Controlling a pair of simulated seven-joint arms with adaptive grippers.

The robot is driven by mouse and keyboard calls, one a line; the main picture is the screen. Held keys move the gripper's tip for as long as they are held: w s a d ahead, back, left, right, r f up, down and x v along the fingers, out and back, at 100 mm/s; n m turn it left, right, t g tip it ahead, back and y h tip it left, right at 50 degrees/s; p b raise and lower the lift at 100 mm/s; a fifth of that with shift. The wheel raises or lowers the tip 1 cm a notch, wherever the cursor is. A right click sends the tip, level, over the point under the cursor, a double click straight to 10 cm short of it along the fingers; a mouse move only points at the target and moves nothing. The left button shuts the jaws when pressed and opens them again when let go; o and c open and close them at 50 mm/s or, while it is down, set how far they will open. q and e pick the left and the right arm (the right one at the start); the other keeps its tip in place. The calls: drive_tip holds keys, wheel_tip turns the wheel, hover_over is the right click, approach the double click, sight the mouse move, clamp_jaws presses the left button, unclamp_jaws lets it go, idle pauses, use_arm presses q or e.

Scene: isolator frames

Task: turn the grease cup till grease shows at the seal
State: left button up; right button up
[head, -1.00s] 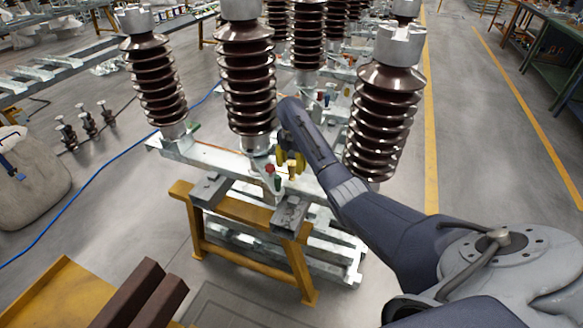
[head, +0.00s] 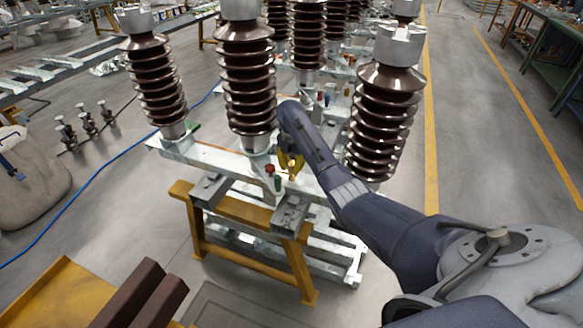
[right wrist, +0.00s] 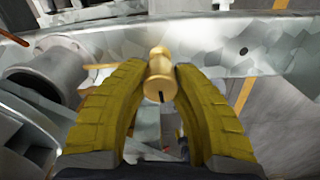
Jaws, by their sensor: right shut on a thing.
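The grease cup is a small brass cylinder (right wrist: 158,78) with a round end, centred between my fingertips in the right wrist view. It sits in front of the galvanized steel beam (right wrist: 215,47). My right gripper (right wrist: 161,80) has yellow ribbed fingers, one on each side of the cup, and is shut on it. In the head view, the right gripper (head: 291,162) is at the beam by the foot of the middle insulator (head: 246,85), with the brass cup (head: 292,174) showing just below the fingers. I cannot make out grease at the seal. My left gripper is out of view.
A red knob (head: 269,169) and a green piece (head: 277,183) are close left of the gripper. Brown ribbed insulators stand either side, the right one (head: 384,120) close beside my forearm. A yellow trestle (head: 240,208) supports the frame.

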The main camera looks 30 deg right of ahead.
drive_tip(key=shift+m, duration=0.3)
clamp_jaws()
drive_tip(key=m, duration=0.4)
drive_tip(key=shift+a+f+m, duration=0.1)
drive_tip(key=shift+a+m, duration=0.05)
drive_tip(key=shift+m, duration=0.15)
drive_tip(key=m, duration=0.4)
drive_tip(key=shift+w, duration=0.15)
drive_tip(key=m, duration=0.6)
drive_tip(key=shift+w, duration=0.1)
drive_tip(key=shift+w+m, duration=0.1)
drive_tip(key=shift+m, duration=2.1)
drive_tip(key=shift+r, duration=0.2)
drive_tip(key=o, duration=0.9)
unclamp_jaws()
drive_tip(key=shift+w, duration=0.15)
drive_tip(key=shift+o, duration=1.3)
drive_tip(key=shift+f, duration=0.1)
